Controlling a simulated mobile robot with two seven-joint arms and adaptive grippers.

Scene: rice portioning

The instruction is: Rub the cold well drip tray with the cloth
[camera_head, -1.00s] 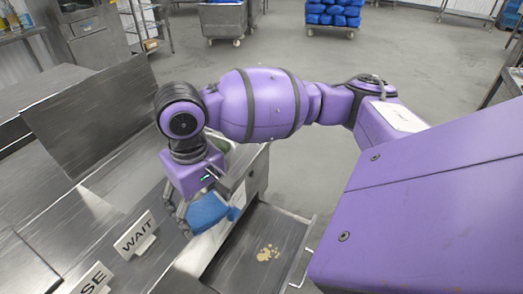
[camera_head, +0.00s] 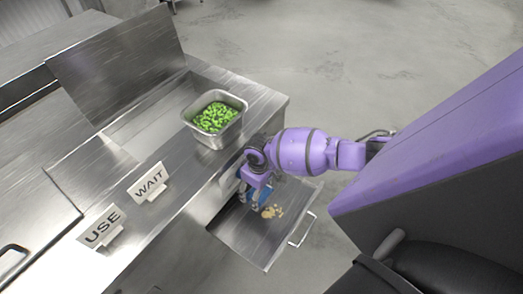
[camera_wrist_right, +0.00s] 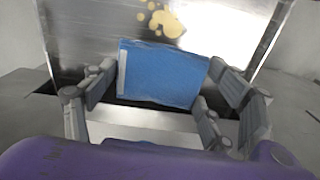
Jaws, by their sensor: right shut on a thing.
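The drip tray (camera_head: 248,240) is a flat metal tray pulled out from the front of the counter, with a handle at its outer end. A tan spill (camera_head: 271,211) lies on it and also shows in the right wrist view (camera_wrist_right: 163,19). My right gripper (camera_head: 256,203) is over the tray, just beside the spill. It is shut on a folded blue cloth (camera_wrist_right: 162,75), which shows between the fingers in the right wrist view. I cannot tell whether the cloth touches the tray. My left gripper is not in view.
A metal pan of green vegetables (camera_head: 215,118) stands on the counter above the tray. A WAIT sign (camera_head: 148,183) and a USE sign (camera_head: 101,227) stand along the counter edge. The tray's handle (camera_head: 303,230) sticks out over open floor.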

